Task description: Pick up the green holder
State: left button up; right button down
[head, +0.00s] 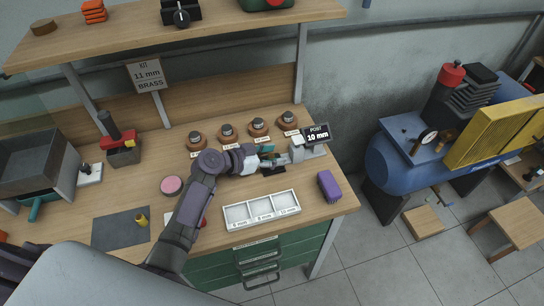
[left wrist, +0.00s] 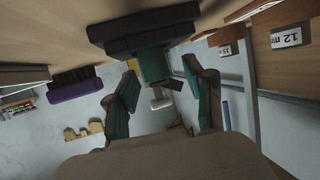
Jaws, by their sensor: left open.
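The green holder (left wrist: 153,66) shows in the left wrist view as a small green block below a dark base (left wrist: 145,28), in a picture that is turned over. My left gripper (left wrist: 161,72) is open, with one teal-padded finger on each side of the holder. I cannot tell whether either finger touches it. In the head view my left gripper (head: 279,159) is low over the bench beside the black base (head: 272,170), and it hides most of the holder. My right gripper is not in view.
A grey device with a "POST 10 mm" display (head: 317,134) stands just right of the gripper. A white divided tray (head: 261,211) and a purple brush (head: 328,186) lie in front. Several round brown pieces (head: 228,134) line the back. A pink disc (head: 172,185) lies left.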

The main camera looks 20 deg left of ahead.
pick_arm(q)
grip_shut()
jog(key=shift+r, duration=0.1)
dwell(0.3)
